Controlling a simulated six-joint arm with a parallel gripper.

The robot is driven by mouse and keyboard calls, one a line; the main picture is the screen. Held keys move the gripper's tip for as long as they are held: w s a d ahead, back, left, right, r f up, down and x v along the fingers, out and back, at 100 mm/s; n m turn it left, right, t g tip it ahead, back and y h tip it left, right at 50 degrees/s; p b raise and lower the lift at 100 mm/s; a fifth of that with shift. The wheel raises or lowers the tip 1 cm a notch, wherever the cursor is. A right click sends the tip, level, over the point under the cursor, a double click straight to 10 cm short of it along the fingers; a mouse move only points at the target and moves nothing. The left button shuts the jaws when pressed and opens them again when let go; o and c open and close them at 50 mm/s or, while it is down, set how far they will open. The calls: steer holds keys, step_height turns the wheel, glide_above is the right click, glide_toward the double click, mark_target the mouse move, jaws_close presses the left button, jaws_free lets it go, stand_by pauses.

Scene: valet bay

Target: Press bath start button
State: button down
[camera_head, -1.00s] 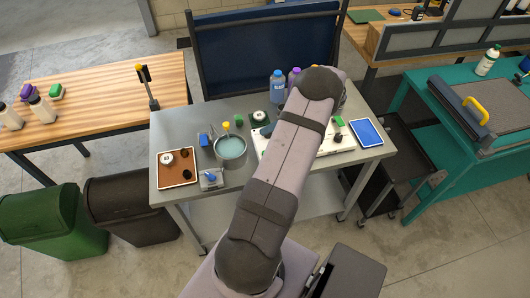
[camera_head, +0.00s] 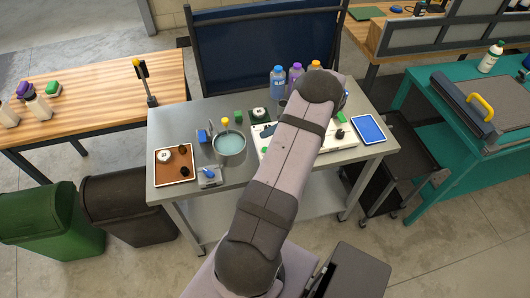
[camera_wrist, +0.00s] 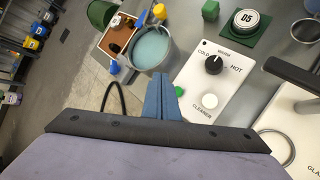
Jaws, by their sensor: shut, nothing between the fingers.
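In the wrist view, a white control panel (camera_wrist: 200,85) carries a black knob (camera_wrist: 214,64) between the words COLD and HOT. Near the fingers, a small green button (camera_wrist: 179,91) sits on its edge, with no readable label. A pale button (camera_wrist: 209,101) sits above the word CLEANER. Which one starts the bath I cannot tell from labels. A metal tub of teal liquid (camera_wrist: 152,48) stands beside the panel; it also shows in the head view (camera_head: 229,144). My gripper (camera_wrist: 163,80) has blue fingers shut together, empty, close beside the green button; contact cannot be told. My arm hides it in the head view.
A brown tray (camera_head: 175,166) stands at the table's left. Blue, purple and orange-capped bottles (camera_head: 278,82) stand at the back. A blue pad (camera_head: 368,129) lies at right.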

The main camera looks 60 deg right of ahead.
steer(key=shift+f+b, duration=1.3)
steer(key=shift+f, duration=1.1)
steer(key=shift+f, duration=0.15)
steer(key=shift+f, duration=0.3)
steer(key=shift+f+b, duration=0.4)
steer(key=shift+f, duration=0.05)
stand_by(0.9)
steer(key=shift+r, duration=0.2)
steer(key=shift+r+p, duration=0.7)
steer(key=shift+p, duration=0.05)
step_height(320, 180, up, 5)
steer(key=p, duration=0.4)
stand_by(0.4)
